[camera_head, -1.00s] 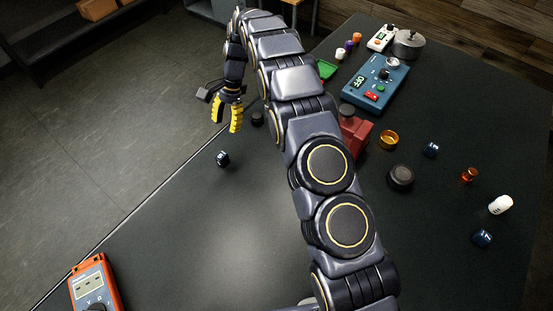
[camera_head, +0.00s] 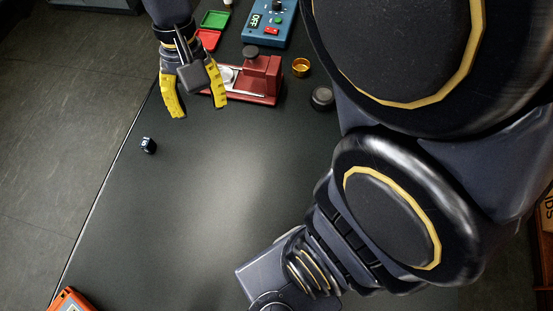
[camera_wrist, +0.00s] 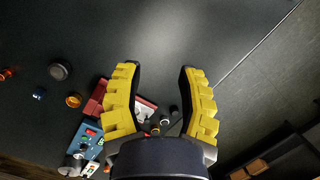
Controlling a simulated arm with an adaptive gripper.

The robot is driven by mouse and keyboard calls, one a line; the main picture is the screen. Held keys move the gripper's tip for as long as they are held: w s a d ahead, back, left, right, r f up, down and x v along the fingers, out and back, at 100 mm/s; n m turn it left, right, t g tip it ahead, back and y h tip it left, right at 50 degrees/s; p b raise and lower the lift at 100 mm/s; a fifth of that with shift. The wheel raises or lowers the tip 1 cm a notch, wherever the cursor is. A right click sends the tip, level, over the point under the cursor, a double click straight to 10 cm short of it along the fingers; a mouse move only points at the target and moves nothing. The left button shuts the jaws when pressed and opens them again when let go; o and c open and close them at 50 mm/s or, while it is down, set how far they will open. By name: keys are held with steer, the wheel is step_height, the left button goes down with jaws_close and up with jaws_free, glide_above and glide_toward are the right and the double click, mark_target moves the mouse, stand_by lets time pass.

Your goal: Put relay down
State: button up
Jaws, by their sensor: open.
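My gripper (camera_head: 199,110) has two yellow ridged fingers spread wide apart, pointing down over the table near the left end of a red fixture (camera_head: 262,72). In the wrist view the gap between the fingertips (camera_wrist: 158,70) is empty, with bare table in line with it. A small dark blue part (camera_head: 148,145) with white marks lies on the table, apart from the gripper, below and left of it in the head view. I cannot tell whether this part is the relay. No relay is held.
A gold ring (camera_head: 301,67) and a black knob (camera_head: 323,98) lie right of the fixture. An orange multimeter (camera_head: 71,301) is at lower left. The middle table is clear.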

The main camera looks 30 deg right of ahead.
steer(key=s+d+n+h, duration=0.1)
steer(key=s+d, duration=0.3)
steer(key=s, duration=1)
steer(key=shift+s+f+n+t, duration=0.2)
steer(key=shift+n+t, duration=0.1)
steer(key=shift+n, duration=0.6)
steer(key=shift+w+d, duration=0.1)
steer(key=o, duration=0.3)
steer(key=shift+o, duration=0.2)
steer(key=shift+r, duration=0.1)
